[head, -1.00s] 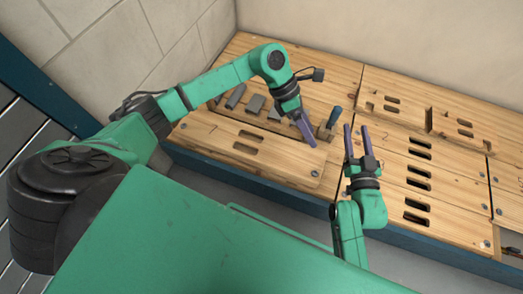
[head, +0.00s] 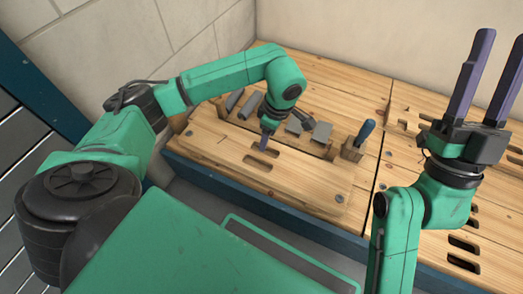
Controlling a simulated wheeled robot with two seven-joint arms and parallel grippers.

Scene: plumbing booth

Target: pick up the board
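The board (head: 315,181) is a light wooden plank with two dark slots in its middle, lying flat along the front of the left workbench section. My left gripper (head: 264,143) points down over the board's middle, close to its slots. Only one purple finger shows clearly there, so its opening and any contact with the board cannot be made out. The arm hides part of the board's back edge. My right gripper (head: 501,45) is raised at the right with its two purple fingers apart, pointing up and empty.
Behind the board, a wooden rack (head: 220,109) holds several grey blocks. A blue-handled tool (head: 366,131) stands in a wooden block to its right. Slotted planks lie on the right bench section. A tiled wall (head: 135,50) closes the left side.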

